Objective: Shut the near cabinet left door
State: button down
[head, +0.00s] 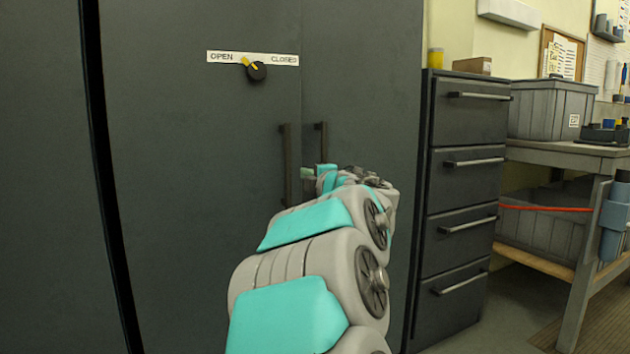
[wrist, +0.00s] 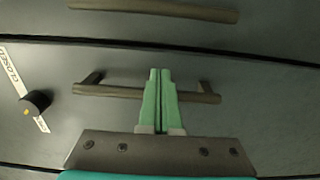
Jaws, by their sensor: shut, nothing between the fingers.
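The cabinet's left door (head: 200,150) is a dark grey panel in the head view. It has a bar handle (head: 288,165) near its right edge, and its top carries an OPEN/CLOSED strip with a black knob (head: 256,72). The knob's yellow mark points toward OPEN. The door looks nearly flush with the right door (head: 362,90); I cannot tell if a small gap remains. My gripper (head: 308,173) is shut and empty by the left door's handle. In the wrist view, its green fingers (wrist: 160,74) overlap that handle (wrist: 105,92); contact is unclear. The knob also shows there (wrist: 36,102).
The right door's handle (head: 321,140) is close beside my gripper. A dark drawer unit (head: 463,185) stands to the right, then a workbench (head: 570,155) with grey bins. A black vertical gap (head: 103,170) runs left of the door.

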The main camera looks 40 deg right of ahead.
aim_at(298, 166)
jog(key=shift+x, duration=2.25)
jog(key=w+p, duration=0.2)
jog(key=w+d+y, duration=0.1)
jog(key=shift+d+r+n+p, duration=0.1)
jog(key=shift+r+n+p, duration=0.15)
jog(key=shift+n+p, duration=0.15)
jog(key=shift+r+t, duration=0.15)
jog(key=shift+t, duration=0.15)
